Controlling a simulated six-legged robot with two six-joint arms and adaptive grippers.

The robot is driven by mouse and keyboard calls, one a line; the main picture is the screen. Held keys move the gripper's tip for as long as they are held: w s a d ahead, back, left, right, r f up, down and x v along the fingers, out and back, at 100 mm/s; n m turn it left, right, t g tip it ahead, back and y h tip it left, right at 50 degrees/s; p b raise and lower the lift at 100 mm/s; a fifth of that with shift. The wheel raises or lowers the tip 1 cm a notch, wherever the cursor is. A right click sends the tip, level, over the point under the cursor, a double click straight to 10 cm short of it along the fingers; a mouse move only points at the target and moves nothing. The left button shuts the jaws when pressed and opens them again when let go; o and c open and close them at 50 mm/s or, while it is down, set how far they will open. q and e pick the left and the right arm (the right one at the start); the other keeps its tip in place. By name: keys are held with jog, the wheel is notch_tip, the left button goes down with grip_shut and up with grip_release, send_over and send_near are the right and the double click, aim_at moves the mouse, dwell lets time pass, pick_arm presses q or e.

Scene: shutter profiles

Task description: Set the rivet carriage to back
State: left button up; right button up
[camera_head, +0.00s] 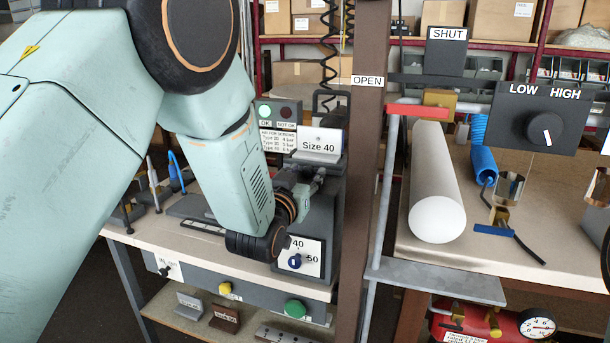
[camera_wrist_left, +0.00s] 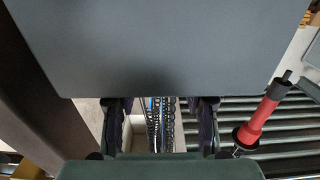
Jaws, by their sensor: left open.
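The grey riveting machine (camera_head: 325,215) stands on the left bench, with a "Size 40" plate (camera_head: 319,146) on top and a 40/50 dial (camera_head: 295,261) low on its front. I cannot clearly make out the rivet carriage; my left arm covers part of this area. My left gripper (camera_head: 314,182) is beside the machine, just below the "Size 40" plate. In the left wrist view its two fingers (camera_wrist_left: 160,128) are apart with nothing between them. A large grey surface (camera_wrist_left: 160,45) fills the top of that view. My right gripper is not in view.
A brown post (camera_head: 366,180) rises right of the machine. Yellow (camera_head: 225,288) and green (camera_head: 295,309) buttons sit on the bench front. A white roll (camera_head: 437,190) lies to the right. A red-handled tool (camera_wrist_left: 262,115) shows in the left wrist view.

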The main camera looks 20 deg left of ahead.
pick_arm(q)
jog(key=shift+w+d+r, duration=0.15)
jog(key=shift+d, duration=0.1)
jog(key=shift+a, duration=0.45)
jog(key=shift+c, duration=0.6)
jog(key=shift+d, duration=0.3)
jog(key=c, duration=0.5)
jog(key=shift+a, duration=0.1)
grip_shut()
